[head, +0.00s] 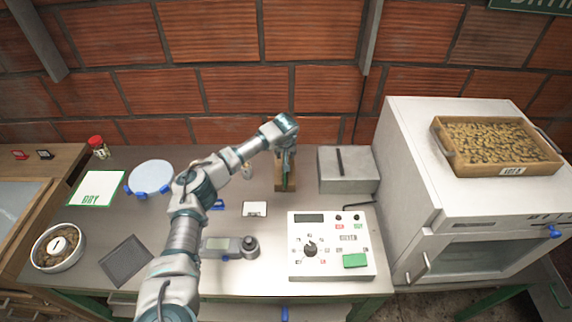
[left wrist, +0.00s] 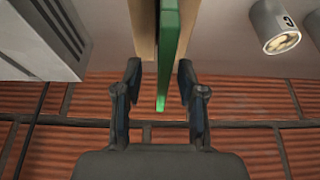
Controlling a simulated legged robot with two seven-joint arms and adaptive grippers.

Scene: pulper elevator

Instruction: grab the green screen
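The green screen is a thin upright green panel in the left wrist view (left wrist: 167,50), seen edge-on. It stands in a wooden holder (left wrist: 143,28), which also shows at the back of the table in the head view (head: 279,184). My left gripper (left wrist: 159,80) is open, one finger on each side of the green panel's near end, with gaps on both sides. In the head view my left gripper (head: 288,160) points down over the holder and hides most of the screen. My right gripper is not in view.
A grey box (head: 347,172) stands close right of the holder. A white control panel (head: 330,245) lies in front, and a white dryer (head: 465,200) bearing a wooden tray (head: 545,165) stands right. A small cylinder (left wrist: 275,28) is near the holder. A brick wall is behind.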

